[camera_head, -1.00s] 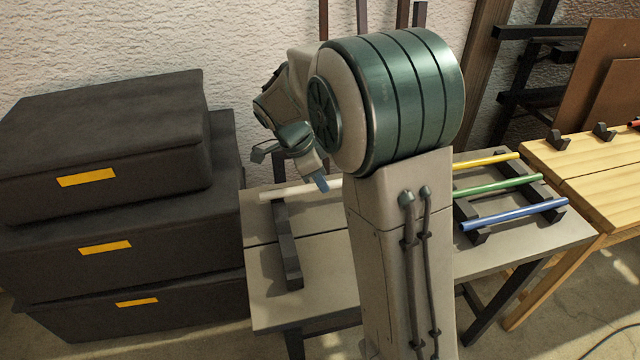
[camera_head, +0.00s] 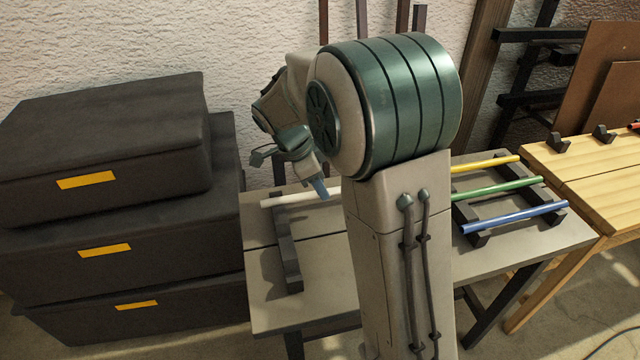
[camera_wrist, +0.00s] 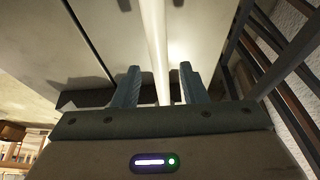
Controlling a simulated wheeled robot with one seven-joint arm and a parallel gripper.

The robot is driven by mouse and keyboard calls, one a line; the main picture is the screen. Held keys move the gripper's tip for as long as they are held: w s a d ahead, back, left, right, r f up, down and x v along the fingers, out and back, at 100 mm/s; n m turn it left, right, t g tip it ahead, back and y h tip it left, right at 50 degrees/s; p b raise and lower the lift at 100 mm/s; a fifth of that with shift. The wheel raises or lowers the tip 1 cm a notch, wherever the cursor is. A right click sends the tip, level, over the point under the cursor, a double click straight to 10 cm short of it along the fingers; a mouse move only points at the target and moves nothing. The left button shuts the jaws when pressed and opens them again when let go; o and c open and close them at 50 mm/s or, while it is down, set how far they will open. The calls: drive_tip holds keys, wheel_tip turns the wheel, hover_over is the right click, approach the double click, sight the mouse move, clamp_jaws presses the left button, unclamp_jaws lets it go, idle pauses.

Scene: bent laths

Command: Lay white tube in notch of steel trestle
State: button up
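The white tube (camera_head: 290,199) lies along the back of the grey table, its left end over the dark notched bar (camera_head: 288,252). Whether it sits down in a notch is too small to tell, and its right part is hidden behind my arm. My gripper (camera_head: 320,190) points down at the tube. In the wrist view the white tube (camera_wrist: 156,45) runs lengthwise between the two fingers of my gripper (camera_wrist: 159,82). Gaps show on both sides of the tube, so the fingers are open around or just above it.
A yellow tube (camera_head: 487,164), a green tube (camera_head: 500,188) and a blue tube (camera_head: 515,217) lie across dark bars at the right of the grey table (camera_head: 330,258). Dark stacked boxes (camera_head: 105,220) stand left. A wooden table (camera_head: 590,180) with dark notched blocks adjoins at right.

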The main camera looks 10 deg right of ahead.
drive_tip(key=p+v, duration=0.2)
drive_tip(key=v, duration=0.9)
drive_tip(key=s+d+f+n+t+y, duration=0.1)
drive_tip(key=s+d+f+n+y, duration=0.1)
drive_tip(key=s+n, duration=0.7)
drive_tip(key=s+d+f+n+y, duration=0.2)
drive_tip(key=s+f+n, duration=0.2)
drive_tip(key=s+n, duration=0.5)
drive_tip(key=s, duration=0.3)
drive_tip(key=shift+s+d+t, duration=0.25)
drive_tip(key=shift+d+t, duration=0.1)
drive_tip(key=shift+t, duration=0.05)
drive_tip(key=shift+r, duration=0.1)
wheel_tip(320, 180, up, 18)
drive_tip(key=t+p, duration=0.1)
drive_tip(key=p, duration=1.5)
drive_tip(key=shift+a+r, duration=0.2)
